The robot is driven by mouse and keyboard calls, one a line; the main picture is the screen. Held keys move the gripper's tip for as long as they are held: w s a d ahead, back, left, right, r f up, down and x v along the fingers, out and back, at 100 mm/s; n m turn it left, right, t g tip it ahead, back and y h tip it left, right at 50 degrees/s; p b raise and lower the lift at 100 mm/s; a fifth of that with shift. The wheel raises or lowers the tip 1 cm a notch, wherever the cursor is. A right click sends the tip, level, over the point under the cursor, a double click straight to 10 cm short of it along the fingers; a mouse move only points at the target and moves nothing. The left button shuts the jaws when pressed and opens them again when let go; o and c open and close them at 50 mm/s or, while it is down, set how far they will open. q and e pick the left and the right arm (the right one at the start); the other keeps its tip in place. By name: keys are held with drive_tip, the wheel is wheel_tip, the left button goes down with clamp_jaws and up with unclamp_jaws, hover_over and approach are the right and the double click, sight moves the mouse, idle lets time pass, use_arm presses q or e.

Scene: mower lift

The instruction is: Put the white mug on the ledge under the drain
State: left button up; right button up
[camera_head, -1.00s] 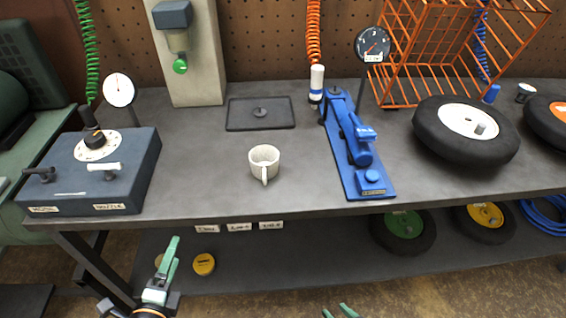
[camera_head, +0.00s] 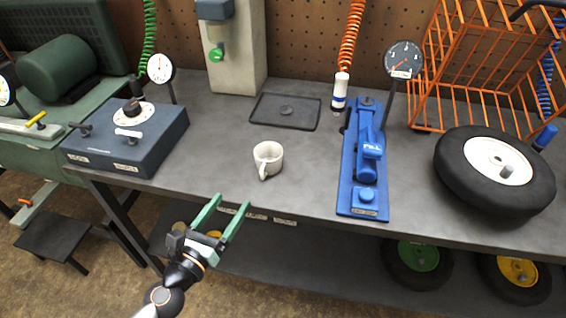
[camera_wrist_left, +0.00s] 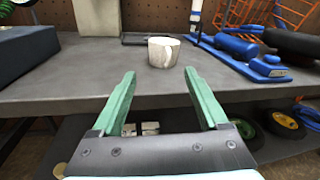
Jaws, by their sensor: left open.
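The white mug (camera_head: 268,157) stands upright on the grey workbench, its handle toward the bench's front edge. It also shows in the left wrist view (camera_wrist_left: 163,52), beyond my fingertips. The drain, a green-tipped spout (camera_head: 216,53), hangs from a grey housing on the pale post at the back. A dark flat tray (camera_head: 286,111) with a small knob lies on the bench right of the post; I cannot tell whether it is the ledge. My left gripper (camera_head: 229,202) is open and empty, in front of the bench edge and short of the mug. My right gripper is not in view.
A blue control box (camera_head: 126,137) stands left of the mug. A blue jack-like tool (camera_head: 364,165) lies to the right, with a gauge (camera_head: 404,61) behind it. A black tyre (camera_head: 494,171) and an orange wire crate (camera_head: 489,67) are farther right. Bench around the mug is clear.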

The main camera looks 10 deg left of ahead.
use_arm(q)
drive_tip(key=p, duration=0.2)
approach(264, 165)
drive_tip(key=w, duration=0.2)
drive_tip(key=shift+w+a+f+m, duration=0.1)
drive_tip(key=shift+w+a+m, duration=0.2)
drive_tip(key=shift+m, duration=0.1)
drive_tip(key=shift+d+f+x, duration=0.1)
drive_tip(key=shift+f+x, duration=0.05)
drive_tip(key=shift+x, duration=0.9)
drive_tip(key=shift+d+f+x, duration=0.15)
drive_tip(key=shift+x, duration=0.9)
drive_tip(key=shift+d+f+x, duration=0.1)
drive_tip(key=shift+f+x, duration=0.05)
drive_tip(key=shift+x, duration=0.95)
drive_tip(key=shift+s, duration=0.1)
drive_tip(key=shift+c, duration=0.3)
clamp_jaws()
